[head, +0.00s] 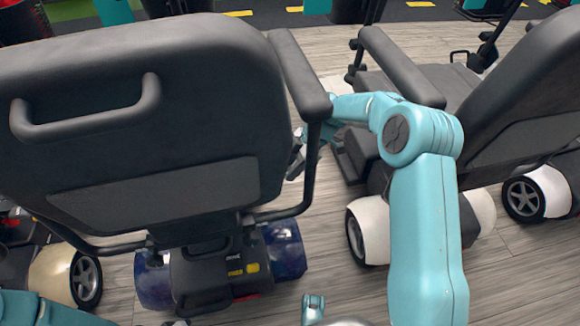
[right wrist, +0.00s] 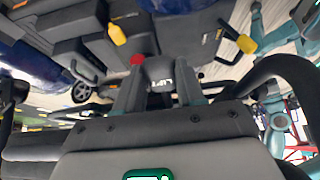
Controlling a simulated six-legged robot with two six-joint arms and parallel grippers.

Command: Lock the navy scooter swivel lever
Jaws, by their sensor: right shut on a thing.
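The navy scooter shows in the head view by its dark blue fender (head: 287,247), under a large dark seat (head: 140,110) seen from behind. My right gripper (head: 297,160) is at the right side of this seat, below the armrest, partly hidden by the armrest post. In the right wrist view my right gripper (right wrist: 159,88) is shut on a dark grey piece with a pale marking, seemingly the swivel lever (right wrist: 158,70). Whether the lever is locked cannot be told.
A white-fendered scooter (head: 370,230) with a grey seat stands close on the right. A cream-fendered scooter (head: 55,273) is at the left. Bare wood floor (head: 325,255) shows between the scooters.

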